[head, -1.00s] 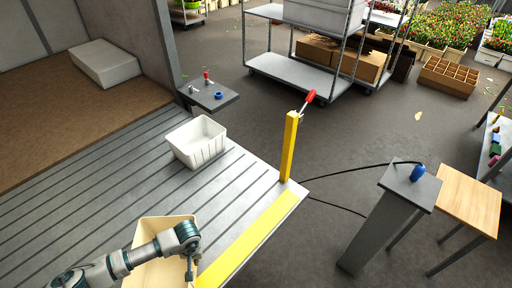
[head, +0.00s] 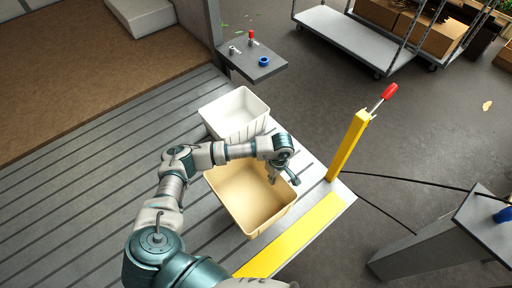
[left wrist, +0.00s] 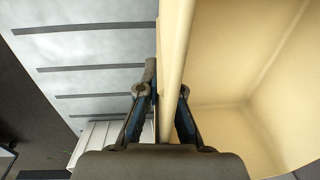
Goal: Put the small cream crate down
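The small cream crate (head: 238,205) is empty and open at the top, over the front part of the grooved platform next to its yellow edge strip. My left gripper (head: 282,172) is at the crate's far right rim. In the left wrist view my left gripper (left wrist: 163,92) has one finger on each side of the cream crate's wall (left wrist: 174,60), and looks shut on it. The crate's inside fills the right of that view. I cannot tell whether its base touches the platform. My right gripper is not in view.
A white crate (head: 237,112) stands just behind the cream one. A yellow post (head: 347,146) with a red handle rises at the platform's right edge. A small grey shelf (head: 252,64) is behind. Bare grooved platform (head: 90,165) lies to the left.

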